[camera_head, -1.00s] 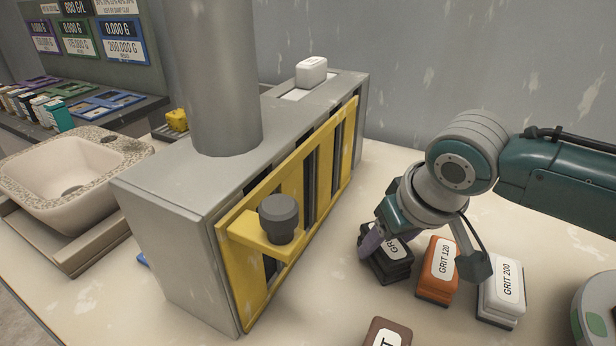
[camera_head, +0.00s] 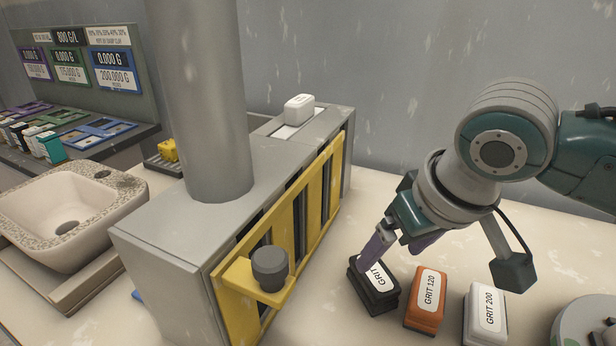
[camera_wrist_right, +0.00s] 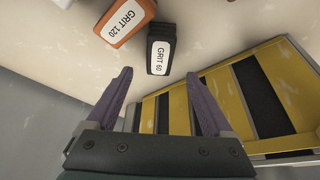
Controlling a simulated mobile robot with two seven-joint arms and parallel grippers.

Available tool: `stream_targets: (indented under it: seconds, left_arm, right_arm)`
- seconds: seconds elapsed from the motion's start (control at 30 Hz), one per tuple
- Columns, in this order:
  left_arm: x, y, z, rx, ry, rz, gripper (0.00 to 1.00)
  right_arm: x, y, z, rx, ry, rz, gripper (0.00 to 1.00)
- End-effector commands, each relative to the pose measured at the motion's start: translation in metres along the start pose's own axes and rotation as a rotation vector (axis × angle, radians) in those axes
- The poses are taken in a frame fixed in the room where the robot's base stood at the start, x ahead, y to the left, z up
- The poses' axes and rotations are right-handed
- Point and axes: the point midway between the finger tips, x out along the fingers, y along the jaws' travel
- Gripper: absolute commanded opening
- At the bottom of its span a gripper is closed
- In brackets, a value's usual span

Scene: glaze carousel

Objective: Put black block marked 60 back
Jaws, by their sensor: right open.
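The black block marked GRIT 60 (camera_head: 376,291) stands on the pale table, to the right of the yellow slotted panel. In the right wrist view the block (camera_wrist_right: 161,48) stands upright with its white label showing, ahead of the fingertips. My right gripper (camera_head: 405,247) is just above and behind the block, its purple fingers apart and empty. In the right wrist view the open fingers (camera_wrist_right: 159,76) have nothing between them. In the head view a finger covers part of the block's label. My left gripper is not in view.
An orange GRIT 120 block (camera_head: 426,300) and a white GRIT 200 block (camera_head: 485,314) stand in a row to the right. The grey cabinet (camera_head: 160,240) with its yellow panel (camera_head: 232,312) and dark knob (camera_head: 270,268) stands left. A stone basin (camera_head: 62,215) is further left.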

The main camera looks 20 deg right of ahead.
Motion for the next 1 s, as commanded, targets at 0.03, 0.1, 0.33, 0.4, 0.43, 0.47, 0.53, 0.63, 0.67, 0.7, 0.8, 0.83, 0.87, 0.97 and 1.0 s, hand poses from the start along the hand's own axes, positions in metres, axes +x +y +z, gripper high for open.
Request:
stream_targets:
  seconds: [0.03, 0.1, 0.33, 0.4, 0.43, 0.47, 0.53, 0.63, 0.67, 0.7, 0.8, 0.83, 0.87, 0.97, 1.0]
  left_arm:
    - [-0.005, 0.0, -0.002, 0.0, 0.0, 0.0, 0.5]
    - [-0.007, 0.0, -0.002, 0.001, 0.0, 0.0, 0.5]
    - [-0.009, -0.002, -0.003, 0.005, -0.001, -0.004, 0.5]
    - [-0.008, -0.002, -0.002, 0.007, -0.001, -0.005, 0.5]
    - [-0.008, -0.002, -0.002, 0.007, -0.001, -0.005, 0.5]
    - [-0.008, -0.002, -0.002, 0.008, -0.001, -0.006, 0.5]
    - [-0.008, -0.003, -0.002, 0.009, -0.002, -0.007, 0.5]
    - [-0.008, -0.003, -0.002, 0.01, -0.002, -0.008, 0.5]
    - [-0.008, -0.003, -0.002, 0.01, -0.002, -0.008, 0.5]
    - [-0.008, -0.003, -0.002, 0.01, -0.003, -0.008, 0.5]
    - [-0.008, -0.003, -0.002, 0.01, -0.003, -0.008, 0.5]
    - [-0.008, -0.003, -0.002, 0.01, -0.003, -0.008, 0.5]
    - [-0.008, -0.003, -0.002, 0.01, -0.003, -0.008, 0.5]
    - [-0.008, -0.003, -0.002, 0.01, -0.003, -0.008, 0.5]
    - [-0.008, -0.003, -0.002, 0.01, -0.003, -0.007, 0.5]
  right_arm:
    - [-0.012, 0.001, -0.001, -0.002, 0.002, 0.001, 0.86]
    - [-0.021, 0.0, -0.001, 0.0, 0.001, -0.001, 0.86]
    - [-0.034, -0.018, 0.021, -0.048, -0.012, -0.034, 0.86]
    - [-0.036, -0.036, 0.045, -0.102, -0.021, -0.069, 0.86]
    - [-0.039, -0.044, 0.058, -0.126, -0.025, -0.085, 0.86]
    - [-0.042, -0.051, 0.069, -0.148, -0.025, -0.098, 0.86]
    - [-0.052, -0.06, 0.095, -0.186, -0.031, -0.115, 0.86]
    - [-0.067, -0.06, 0.126, -0.215, -0.044, -0.104, 0.86]
    - [-0.072, -0.058, 0.133, -0.22, -0.049, -0.097, 0.86]
    - [-0.077, -0.055, 0.142, -0.224, -0.057, -0.086, 0.86]
    - [-0.085, -0.048, 0.156, -0.233, -0.075, -0.062, 0.86]
    - [-0.087, -0.047, 0.158, -0.236, -0.077, -0.057, 0.86]
    - [-0.088, -0.046, 0.159, -0.237, -0.079, -0.053, 0.86]
    - [-0.088, -0.045, 0.16, -0.241, -0.08, -0.05, 0.86]
    - [-0.088, -0.045, 0.16, -0.242, -0.08, -0.05, 0.86]
